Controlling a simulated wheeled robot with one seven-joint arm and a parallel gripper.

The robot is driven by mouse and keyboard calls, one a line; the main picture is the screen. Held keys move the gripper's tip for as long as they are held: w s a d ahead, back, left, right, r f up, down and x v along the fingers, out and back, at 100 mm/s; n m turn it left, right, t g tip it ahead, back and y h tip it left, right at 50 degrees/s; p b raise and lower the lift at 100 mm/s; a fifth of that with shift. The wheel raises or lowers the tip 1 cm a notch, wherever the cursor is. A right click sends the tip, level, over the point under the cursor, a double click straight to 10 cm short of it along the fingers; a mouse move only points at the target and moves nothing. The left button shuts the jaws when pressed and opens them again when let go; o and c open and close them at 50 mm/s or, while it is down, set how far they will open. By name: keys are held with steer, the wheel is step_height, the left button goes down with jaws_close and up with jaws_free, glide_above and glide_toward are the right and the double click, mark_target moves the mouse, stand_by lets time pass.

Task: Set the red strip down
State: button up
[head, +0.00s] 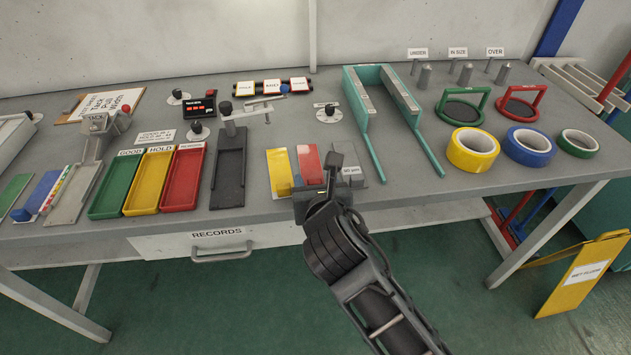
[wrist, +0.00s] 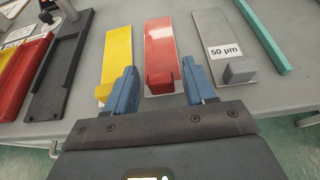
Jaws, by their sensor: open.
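The red strip (head: 308,160) lies flat on the grey table between a yellow strip (head: 279,170) and a grey strip labelled 50 µm (head: 346,158). In the wrist view the red strip (wrist: 161,45) has a raised red block at its near end. My gripper (wrist: 160,86) is open, with one blue finger to the left and one to the right of that block, and a gap shows on both sides. In the head view my gripper (head: 312,192) is over the strip's near end and hides part of it.
A black tray (head: 229,178) and red, yellow and green bins (head: 115,185) stand to the left. A teal forked frame (head: 362,115) stands behind right. Tape rolls (head: 473,150) lie at the right. The table's front edge is close to the strips.

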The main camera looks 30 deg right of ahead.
steer(key=shift+r, duration=0.2)
steer(key=v, duration=1.2)
